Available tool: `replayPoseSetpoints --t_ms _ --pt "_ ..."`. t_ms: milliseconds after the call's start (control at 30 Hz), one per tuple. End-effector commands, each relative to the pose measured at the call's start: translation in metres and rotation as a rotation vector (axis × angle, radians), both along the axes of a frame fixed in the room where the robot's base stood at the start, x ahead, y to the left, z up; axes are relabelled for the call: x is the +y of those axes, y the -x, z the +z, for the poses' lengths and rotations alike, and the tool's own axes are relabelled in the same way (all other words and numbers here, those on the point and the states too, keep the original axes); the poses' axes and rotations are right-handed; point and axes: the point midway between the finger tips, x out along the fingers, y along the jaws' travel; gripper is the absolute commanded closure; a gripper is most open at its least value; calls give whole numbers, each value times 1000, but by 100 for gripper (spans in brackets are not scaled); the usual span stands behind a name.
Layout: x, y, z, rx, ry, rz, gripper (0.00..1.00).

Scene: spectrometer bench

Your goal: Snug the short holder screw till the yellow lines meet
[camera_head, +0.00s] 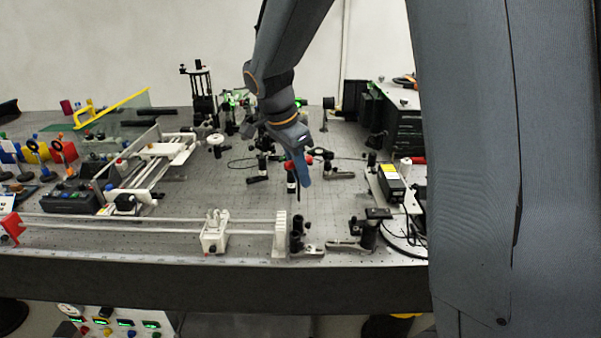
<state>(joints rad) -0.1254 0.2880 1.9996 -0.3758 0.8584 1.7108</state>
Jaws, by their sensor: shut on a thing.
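My gripper (301,172) hangs above the middle right of the bench, fingers pointing down and shut on a slim tool. The tool (299,193) shows only as a thin dark shaft below the fingers; the rest is hidden by the gripper. Below it, at the front edge, stands a dark post holder (296,238) beside a white rail end. Another black holder (368,236) stands to its right on a metal base. I cannot tell which is the short holder. The screw and yellow lines are too small to make out. The tool tip looks apart from both holders.
A white rail with a carriage (214,235) runs along the front left. Red-topped posts (290,175) stand close around the gripper. A black box with a yellow label (391,183) is at right. The perforated bench top (220,190) is fairly clear left of the gripper.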

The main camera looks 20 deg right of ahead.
Motion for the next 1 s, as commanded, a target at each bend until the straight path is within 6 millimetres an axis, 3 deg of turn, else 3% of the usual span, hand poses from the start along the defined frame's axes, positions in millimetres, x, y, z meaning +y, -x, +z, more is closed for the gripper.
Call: replayPoseSetpoints --t_ms 600,1000 --pt "1 0 -45 1 -1 1 100" --pt "1 0 -47 0 -1 1 100"
